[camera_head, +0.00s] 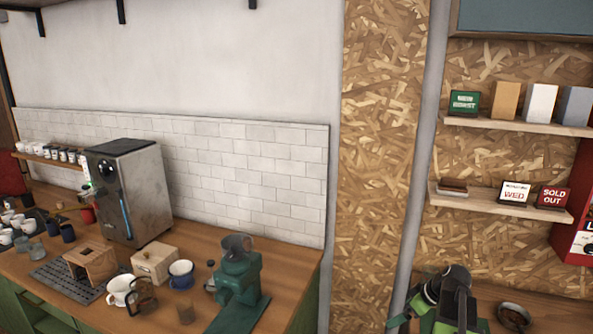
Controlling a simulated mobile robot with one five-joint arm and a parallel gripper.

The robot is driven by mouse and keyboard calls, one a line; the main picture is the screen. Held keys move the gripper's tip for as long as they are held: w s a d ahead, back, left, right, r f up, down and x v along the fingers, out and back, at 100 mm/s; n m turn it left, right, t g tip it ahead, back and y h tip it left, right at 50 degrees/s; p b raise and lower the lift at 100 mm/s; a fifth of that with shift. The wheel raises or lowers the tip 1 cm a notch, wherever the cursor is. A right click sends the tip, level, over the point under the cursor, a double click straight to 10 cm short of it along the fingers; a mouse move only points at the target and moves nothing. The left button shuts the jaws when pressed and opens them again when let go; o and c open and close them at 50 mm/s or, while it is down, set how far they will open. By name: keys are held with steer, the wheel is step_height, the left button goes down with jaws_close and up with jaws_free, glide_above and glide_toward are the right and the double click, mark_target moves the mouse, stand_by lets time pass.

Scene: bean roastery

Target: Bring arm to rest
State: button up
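My arm (452,303), black with bright green parts, shows at the bottom right of the head view. It looks folded, in front of the chipboard wall. Its lower part is cut off by the bottom edge. I cannot make out the fingertips of my gripper, or whether anything is held.
A small bowl (514,317) is right of my arm. Shelves with signs (514,193) hang above.

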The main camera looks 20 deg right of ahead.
steer(key=w+a+f+n+g+b, duration=0.1)
steer(key=w+a+f+g, duration=0.15)
steer(key=a, duration=1.15)
steer(key=w+a+f+n+g, duration=0.1)
steer(key=w+a+n, duration=0.15)
steer(key=a, duration=1.15)
steer(key=s+a+f+m+g+h, duration=0.1)
steer(key=s+a+f+m, duration=0.15)
steer(key=a, duration=0.85)
steer(key=s+d+m, duration=0.1)
steer(key=m, duration=0.1)
steer(key=s+d+m+h, duration=0.1)
steer(key=m, duration=0.1)
steer(key=s+d+m+g, duration=0.1)
steer(key=s+m, duration=0.1)
steer(key=shift+r+h+b, duration=0.35)
steer(key=shift+h, duration=0.05)
